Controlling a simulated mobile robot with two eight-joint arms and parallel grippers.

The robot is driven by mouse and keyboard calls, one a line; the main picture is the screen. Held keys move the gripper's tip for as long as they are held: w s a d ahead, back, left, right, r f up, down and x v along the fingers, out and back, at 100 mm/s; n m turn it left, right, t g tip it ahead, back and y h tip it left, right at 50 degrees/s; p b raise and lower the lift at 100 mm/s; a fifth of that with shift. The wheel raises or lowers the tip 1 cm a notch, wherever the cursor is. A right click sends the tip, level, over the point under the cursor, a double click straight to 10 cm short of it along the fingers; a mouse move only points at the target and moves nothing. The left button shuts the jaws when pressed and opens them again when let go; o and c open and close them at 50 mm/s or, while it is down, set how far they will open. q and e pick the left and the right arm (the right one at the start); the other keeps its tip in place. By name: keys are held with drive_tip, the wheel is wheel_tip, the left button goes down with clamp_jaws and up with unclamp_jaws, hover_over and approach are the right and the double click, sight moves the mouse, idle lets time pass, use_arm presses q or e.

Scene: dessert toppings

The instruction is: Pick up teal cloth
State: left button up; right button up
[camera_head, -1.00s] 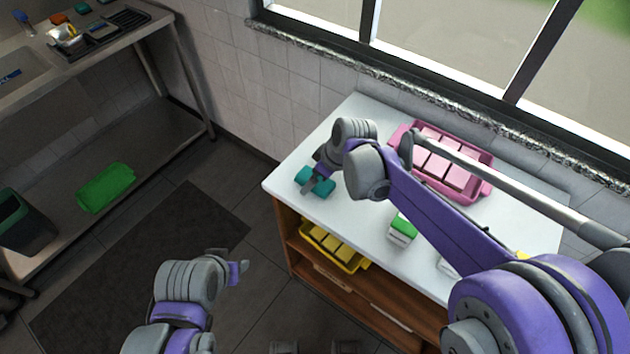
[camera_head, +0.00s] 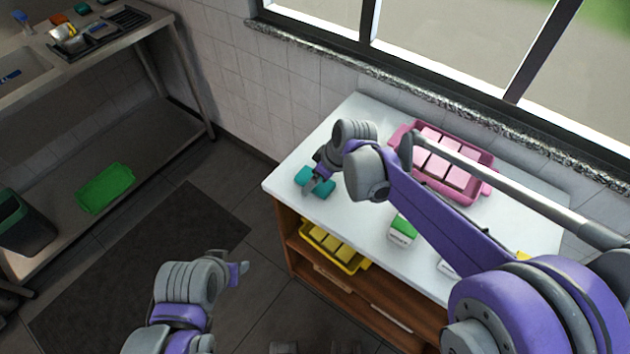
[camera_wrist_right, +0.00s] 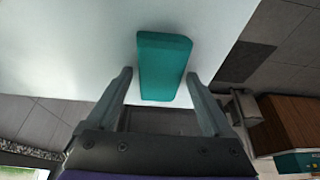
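The teal cloth (camera_head: 324,190) is a small, thick, block-like piece on the white counter top, near its left corner. My right gripper (camera_head: 312,184) is over it in the head view and hides its middle. In the right wrist view the teal cloth (camera_wrist_right: 163,72) lies between and partly beyond the open fingers (camera_wrist_right: 160,80), with a gap on each side. My left gripper (camera_head: 240,270) is away from the counter, over the floor at lower left. Its opening is not clear.
A pink tray (camera_head: 487,190) with pale pink blocks stands at the back of the counter (camera_head: 350,225). A green-and-white box (camera_head: 402,232) is near its front edge. A yellow tray (camera_head: 362,265) sits on the shelf below. The window wall is behind. Counter around the cloth is clear.

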drive_tip(key=c, duration=1)
wheel_tip(320, 180, up, 11)
drive_tip(key=shift+f+p, duration=0.2)
drive_tip(key=shift+p, duration=0.35)
drive_tip(key=shift+c, duration=0.2)
drive_tip(key=o, duration=0.8)
drive_tip(key=c, duration=0.6)
drive_tip(key=shift+f, duration=0.1)
drive_tip(key=shift+c, duration=0.3)
